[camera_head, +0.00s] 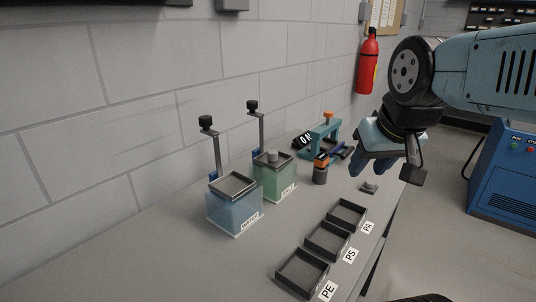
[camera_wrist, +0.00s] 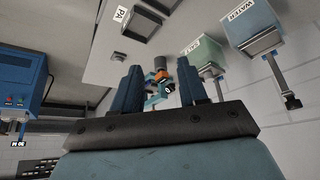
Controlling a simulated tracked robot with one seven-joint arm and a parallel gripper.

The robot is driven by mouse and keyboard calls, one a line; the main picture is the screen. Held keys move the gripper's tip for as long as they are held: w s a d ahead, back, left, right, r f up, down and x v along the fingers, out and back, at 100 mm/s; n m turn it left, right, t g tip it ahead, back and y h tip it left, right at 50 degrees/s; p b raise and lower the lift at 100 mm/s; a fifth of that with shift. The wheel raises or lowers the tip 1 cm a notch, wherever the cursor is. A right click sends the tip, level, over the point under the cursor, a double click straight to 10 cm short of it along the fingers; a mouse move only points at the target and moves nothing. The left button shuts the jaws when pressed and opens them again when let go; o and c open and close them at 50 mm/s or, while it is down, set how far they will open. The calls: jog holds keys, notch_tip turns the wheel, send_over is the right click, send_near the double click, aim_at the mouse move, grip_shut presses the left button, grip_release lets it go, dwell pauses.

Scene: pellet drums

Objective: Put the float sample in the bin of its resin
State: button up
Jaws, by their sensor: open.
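A small grey piece (camera_head: 369,187) lies on the bench below my gripper (camera_head: 386,172); a small dark piece also shows in the wrist view (camera_wrist: 118,57). A grey block (camera_head: 272,155) shows at the top of the green SALT tank (camera_head: 276,182). I cannot tell which one is the float sample. The blue WATER tank (camera_head: 235,210) has an empty-looking tray on top. Three dark bins, PE (camera_head: 302,271), PS (camera_head: 327,239) and PA (camera_head: 346,215), look empty. My gripper is open, above the bench's right edge, with nothing between its fingers in the wrist view (camera_wrist: 162,80).
A teal clamp-like stand (camera_head: 324,137) and a dark cylinder with an orange band (camera_head: 320,170) stand behind the bins. Each tank has a tall black-knobbed post. A wall runs along the left. Bare bench lies front left (camera_head: 190,265).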

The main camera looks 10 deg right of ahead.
jog(key=shift+o, duration=0.5)
jog(key=w+a+r+n+g, duration=0.1)
jog(key=w+a+r, duration=0.15)
jog(key=w, duration=0.45)
jog(key=w+a+r, duration=0.1)
jog(key=w+a, duration=0.2)
jog(key=w, duration=0.5)
jog(key=n+g, duration=0.1)
jog(key=g, duration=0.1)
send_near(273, 151)
jog(key=shift+y, duration=0.3)
jog(key=x, duration=0.2)
jog(key=s+x, duration=0.1)
jog(key=x, duration=0.1)
jog(key=shift+d+f, duration=0.1)
jog(key=shift+f, duration=0.1)
jog(key=shift+t, duration=0.3)
jog(key=shift+w+x, duration=0.2)
jog(key=shift+x, duration=2.4)
jog(key=shift+d, duration=0.15)
grip_shut()
jog(key=shift+r, duration=0.2)
